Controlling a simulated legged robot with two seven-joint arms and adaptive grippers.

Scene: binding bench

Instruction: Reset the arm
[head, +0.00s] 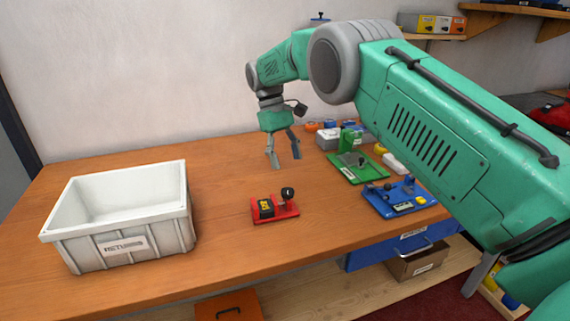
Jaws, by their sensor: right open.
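My right arm comes in from the right and reaches over the bench. Its gripper (284,161) hangs above the wooden bench top (225,185), pointing down. The two fingers are spread apart with nothing between them. A red fixture (274,210) with a black knob and a yellow-marked block sits on the bench, below the gripper in the picture and apart from it. My left gripper is not in view.
A white bin (120,232) marked "RETURNS" stands at the left, apparently empty. A green board (357,168) and a blue board (398,198) with parts lie right of the gripper. Small items crowd the back right, partly behind my arm. The middle of the bench is clear.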

